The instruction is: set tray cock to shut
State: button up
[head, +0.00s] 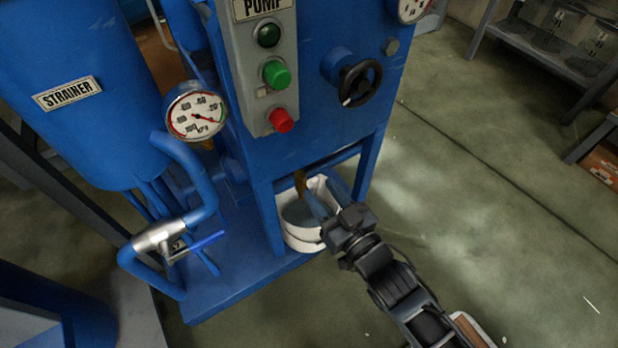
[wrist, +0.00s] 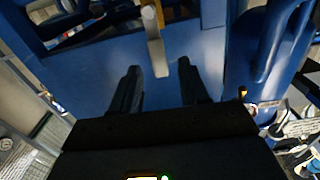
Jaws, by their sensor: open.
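A brass-coloured cock (head: 300,181), which I take for the tray cock, hangs under the blue pump cabinet, above a white bucket. In the wrist view a tan cock part with a pale lever (wrist: 155,52) hangs at top centre, pointing down the picture. My gripper (head: 326,196) is open over the bucket, just to the right of the cock. In the wrist view its two dark fingers (wrist: 158,68) are apart, and the lever's end lies in line with the gap between them. I cannot tell whether they touch it.
The white bucket (head: 303,238) stands on the blue base between the cabinet legs. The blue cabinet (head: 310,120) carries push buttons and a black handwheel (head: 360,83). A pipe valve with a blue lever (head: 207,243) is at the left.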

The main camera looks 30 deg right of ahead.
aim_at(316, 185)
jog(key=shift+w+b, duration=0.45)
jog(key=shift+w, duration=2.3)
jog(key=shift+c, duration=0.3)
grip_shut()
